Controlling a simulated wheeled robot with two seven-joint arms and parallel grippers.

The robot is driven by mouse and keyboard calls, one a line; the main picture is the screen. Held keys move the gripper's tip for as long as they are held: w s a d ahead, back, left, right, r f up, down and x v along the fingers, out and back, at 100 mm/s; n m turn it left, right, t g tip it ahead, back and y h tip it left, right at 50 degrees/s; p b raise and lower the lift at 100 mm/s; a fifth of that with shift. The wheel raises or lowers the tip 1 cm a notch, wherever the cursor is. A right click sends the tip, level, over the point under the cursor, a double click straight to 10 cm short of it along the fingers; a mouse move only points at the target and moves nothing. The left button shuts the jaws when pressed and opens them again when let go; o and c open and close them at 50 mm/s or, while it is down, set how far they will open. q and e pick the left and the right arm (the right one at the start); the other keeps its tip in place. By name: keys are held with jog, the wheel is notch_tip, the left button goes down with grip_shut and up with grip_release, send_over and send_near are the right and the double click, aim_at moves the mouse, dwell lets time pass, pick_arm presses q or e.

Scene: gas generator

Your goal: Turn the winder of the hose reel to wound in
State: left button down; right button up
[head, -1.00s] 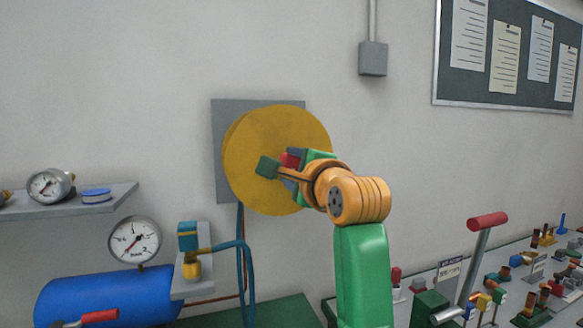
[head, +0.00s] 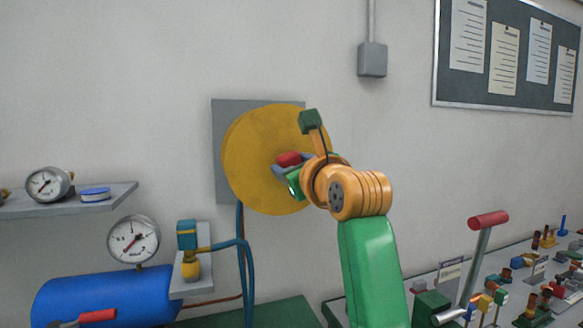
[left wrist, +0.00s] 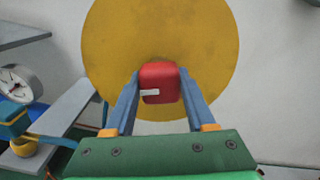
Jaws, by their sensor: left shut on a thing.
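The hose reel (head: 250,150) is a round yellow disc on a grey plate fixed to the wall, left of centre in the head view. Its winder (head: 288,159) is a small red block at the disc's face. In the left wrist view the red winder (left wrist: 159,82) sits between the two blue-grey fingers of my left gripper (left wrist: 158,95), which is shut on it. In the head view my left gripper (head: 289,170) reaches it from the right, and the wrist hides the disc's right part. A small white mark shows on the winder. My right gripper is not in view.
A shelf with gauges (head: 70,200) and a blue tank (head: 105,298) with a dial stand at the left. A blue hose (head: 243,260) hangs below the reel. At the right, a bench carries a red-topped lever (head: 487,222) and several small parts.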

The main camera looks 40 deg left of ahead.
pick_arm(q)
jog(key=m+b, duration=0.1)
jog(key=m, duration=0.4)
jog(key=m+b, duration=0.1)
jog(key=m, duration=0.5)
jog(key=m+b, duration=0.1)
jog(key=m, duration=0.4)
jog(key=m+b, duration=0.2)
jog(key=m, duration=0.4)
dwell(0.5)
jog(key=shift+c, duration=1.2)
grip_release()
jog(key=shift+w, duration=0.1)
